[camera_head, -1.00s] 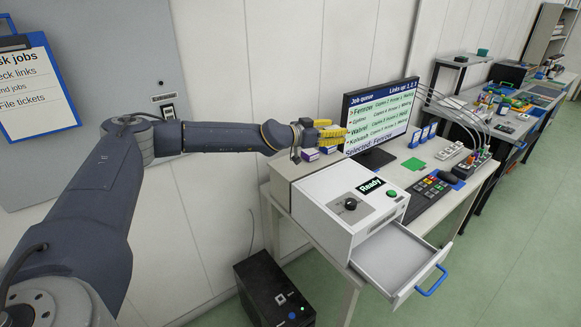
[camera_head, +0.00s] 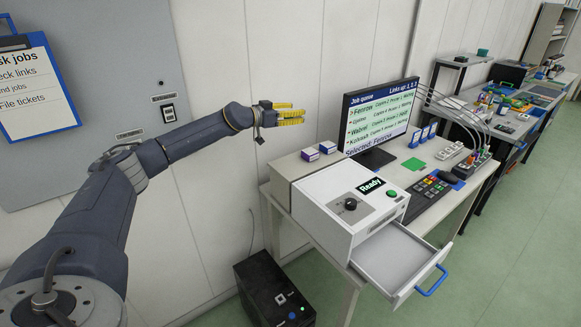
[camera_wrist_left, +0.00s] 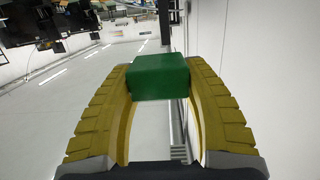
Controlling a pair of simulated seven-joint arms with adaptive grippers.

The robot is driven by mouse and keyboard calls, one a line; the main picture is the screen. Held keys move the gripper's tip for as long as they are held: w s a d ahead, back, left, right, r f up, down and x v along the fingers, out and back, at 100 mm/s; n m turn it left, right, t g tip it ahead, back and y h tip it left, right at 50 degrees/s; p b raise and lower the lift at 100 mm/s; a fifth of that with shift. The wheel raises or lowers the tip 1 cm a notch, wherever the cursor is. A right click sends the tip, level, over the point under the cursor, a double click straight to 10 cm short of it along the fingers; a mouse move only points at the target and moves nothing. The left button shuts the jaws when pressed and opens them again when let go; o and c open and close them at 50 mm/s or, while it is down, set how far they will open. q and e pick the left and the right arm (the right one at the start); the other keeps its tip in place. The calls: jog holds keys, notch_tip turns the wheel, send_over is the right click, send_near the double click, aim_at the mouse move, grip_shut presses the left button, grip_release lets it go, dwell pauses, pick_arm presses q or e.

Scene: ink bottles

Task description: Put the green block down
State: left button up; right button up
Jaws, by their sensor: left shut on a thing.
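My left gripper (camera_head: 298,114) is raised in the air in front of the wall, above and to the left of the printer, its yellow fingers pointing right. In the left wrist view, the green block (camera_wrist_left: 160,77) sits between the two yellow fingers, pressed by both tips. The block cannot be made out in the head view. My right gripper is in neither view.
A monitor (camera_head: 380,120), a flat green square (camera_head: 414,164) and a keypad (camera_head: 430,192) are on the desk.

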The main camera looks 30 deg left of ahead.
aim_at(291, 166)
pick_arm(q)
jog(key=shift+a, duration=0.6)
notch_tip(291, 166, down, 20)
jog(key=shift+r, duration=0.25)
dwell(0.5)
jog(key=shift+f, duration=0.25)
jog(key=o, duration=1.2)
jog(key=v, duration=1.7)
jog(key=shift+s+d+f, duration=0.1)
jog(key=shift+s+f, duration=0.2)
